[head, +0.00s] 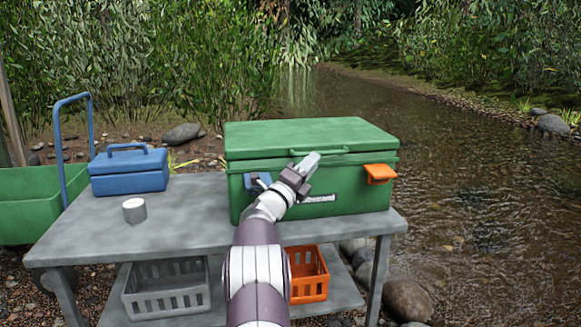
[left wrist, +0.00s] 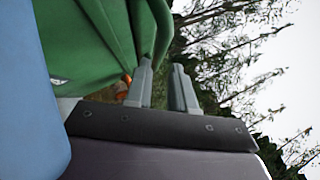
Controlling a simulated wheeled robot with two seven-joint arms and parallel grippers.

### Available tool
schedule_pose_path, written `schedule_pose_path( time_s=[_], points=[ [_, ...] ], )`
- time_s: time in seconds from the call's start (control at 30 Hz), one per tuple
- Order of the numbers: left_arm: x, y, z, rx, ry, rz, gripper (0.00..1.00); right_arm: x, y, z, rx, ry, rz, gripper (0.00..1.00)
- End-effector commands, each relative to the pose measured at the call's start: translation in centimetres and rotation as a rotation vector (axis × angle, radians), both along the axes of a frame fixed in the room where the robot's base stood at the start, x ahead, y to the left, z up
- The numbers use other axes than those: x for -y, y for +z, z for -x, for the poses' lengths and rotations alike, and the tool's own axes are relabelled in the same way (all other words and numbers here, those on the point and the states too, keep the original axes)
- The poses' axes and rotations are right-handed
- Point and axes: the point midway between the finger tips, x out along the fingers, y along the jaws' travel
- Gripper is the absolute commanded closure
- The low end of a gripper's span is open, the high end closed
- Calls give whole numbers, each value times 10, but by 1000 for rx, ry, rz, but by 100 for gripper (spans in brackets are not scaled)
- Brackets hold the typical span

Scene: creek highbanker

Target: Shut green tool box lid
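The green tool box (head: 350,190) stands at the right end of the grey table. Its lid (head: 310,135) is down over the body; I cannot tell whether it is fully seated. An orange latch (head: 380,173) is at the front right, and a blue latch (head: 258,182) at the front left is partly hidden by my arm. My left gripper (head: 311,162) is at the lid's front edge, below the lid handle; contact is unclear. In the left wrist view its fingers (left wrist: 162,88) are a little apart with nothing between them. My right gripper is not in view.
The grey table (head: 190,215) also holds a blue box (head: 130,172) and a small grey cup (head: 134,211). A grey basket (head: 168,290) and an orange crate (head: 308,273) sit on the lower shelf. A green cart (head: 40,200) stands left; the creek runs right.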

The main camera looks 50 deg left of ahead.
Motion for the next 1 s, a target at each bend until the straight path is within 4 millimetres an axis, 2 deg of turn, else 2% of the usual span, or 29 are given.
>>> schedule_pose_path(
  time_s=[0.03, 0.2, 0.43, 0.6, 1.0],
  points=[
    [2, 6, 11, 0, 2, 0, 76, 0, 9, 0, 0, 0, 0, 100],
    [11, 7, 49, 2, 2, -2, 76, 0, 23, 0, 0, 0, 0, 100],
    [18, 6, 85, 3, 1, -5, 76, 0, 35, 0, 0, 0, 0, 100],
    [21, 4, 93, 4, -2, -5, 76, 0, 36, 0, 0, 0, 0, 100],
    [21, 4, 93, 5, -2, -6, 76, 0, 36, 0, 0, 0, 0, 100]
  ],
)
